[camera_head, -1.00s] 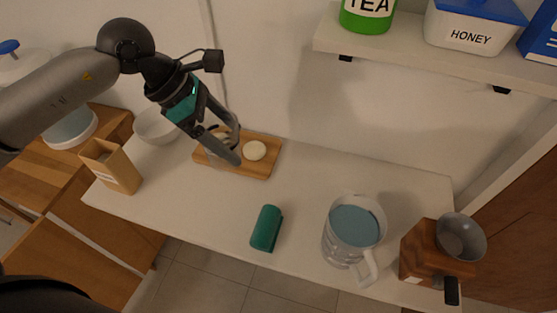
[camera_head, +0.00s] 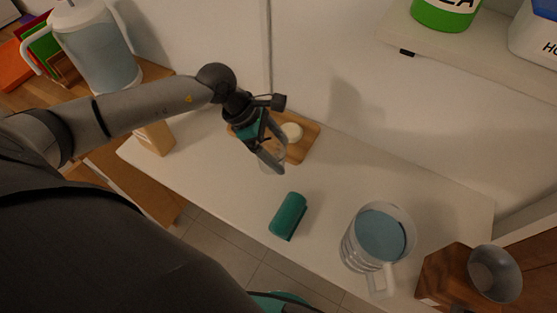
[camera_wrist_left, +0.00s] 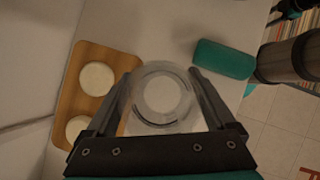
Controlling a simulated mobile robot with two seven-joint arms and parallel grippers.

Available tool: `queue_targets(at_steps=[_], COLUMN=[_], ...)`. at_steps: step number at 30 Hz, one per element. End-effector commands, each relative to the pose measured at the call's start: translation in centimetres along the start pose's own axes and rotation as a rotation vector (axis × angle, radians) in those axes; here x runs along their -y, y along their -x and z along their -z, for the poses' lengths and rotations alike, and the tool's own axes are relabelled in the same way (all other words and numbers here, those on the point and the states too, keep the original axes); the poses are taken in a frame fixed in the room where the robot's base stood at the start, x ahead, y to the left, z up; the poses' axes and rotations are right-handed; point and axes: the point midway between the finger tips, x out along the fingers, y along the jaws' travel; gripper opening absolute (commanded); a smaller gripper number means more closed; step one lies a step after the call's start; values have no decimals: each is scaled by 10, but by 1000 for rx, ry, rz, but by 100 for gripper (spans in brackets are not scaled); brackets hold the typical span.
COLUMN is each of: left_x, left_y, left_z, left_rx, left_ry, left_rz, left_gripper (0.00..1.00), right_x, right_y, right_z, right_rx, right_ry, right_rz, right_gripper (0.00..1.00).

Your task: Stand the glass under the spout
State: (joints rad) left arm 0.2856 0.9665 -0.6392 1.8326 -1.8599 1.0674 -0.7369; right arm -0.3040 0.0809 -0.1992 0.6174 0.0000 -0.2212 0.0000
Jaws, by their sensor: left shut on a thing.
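A clear glass (camera_head: 273,160) is between the fingers of my left gripper (camera_head: 275,158), in front of the wooden board. In the left wrist view my left gripper (camera_wrist_left: 160,95) is shut on the glass (camera_wrist_left: 162,92), whose round rim faces the camera. I cannot tell for sure whether its base touches the counter. A lidded jug-like container (camera_head: 98,50) with pale blue liquid stands at the upper left; no spout shows clearly on it.
The wooden board (camera_head: 307,146) holds two pale round pieces. A teal roll (camera_head: 288,216) lies mid-counter, also seen in the wrist view (camera_wrist_left: 224,58). A clear pitcher (camera_head: 380,238) and a wooden grinder (camera_head: 452,272) stand right. A tan box (camera_head: 155,138) stands left. A shelf (camera_head: 460,52) overhangs.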

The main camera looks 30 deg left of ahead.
Motion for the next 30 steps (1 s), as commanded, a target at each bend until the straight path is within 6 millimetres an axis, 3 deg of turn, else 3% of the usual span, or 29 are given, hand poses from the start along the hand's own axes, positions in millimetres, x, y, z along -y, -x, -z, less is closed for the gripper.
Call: queue_targets(at_steps=[12, 24, 25, 28, 30], left_x=[0, -1, 0, 0, 0], left_y=[-42, -46, -47, -46, -46], left_z=[23, 26, 27, 26, 26], left_rx=[2, 1, 0, 0, 0], left_ry=[2, 0, 0, 0, 0], left_rz=[0, -1, 0, 0, 0], left_gripper=[21, 21, 90, 100, 100], right_x=[-1, 0, 0, 0, 0], right_y=[-4, -8, -8, -7, -7], right_z=[4, 4, 5, 5, 5], right_rx=[-8, -9, -9, -10, -10], right_ry=[0, 0, 0, 1, 1], right_rz=[-1, -1, -1, -1, 0], right_gripper=[50, 50, 50, 50, 50])
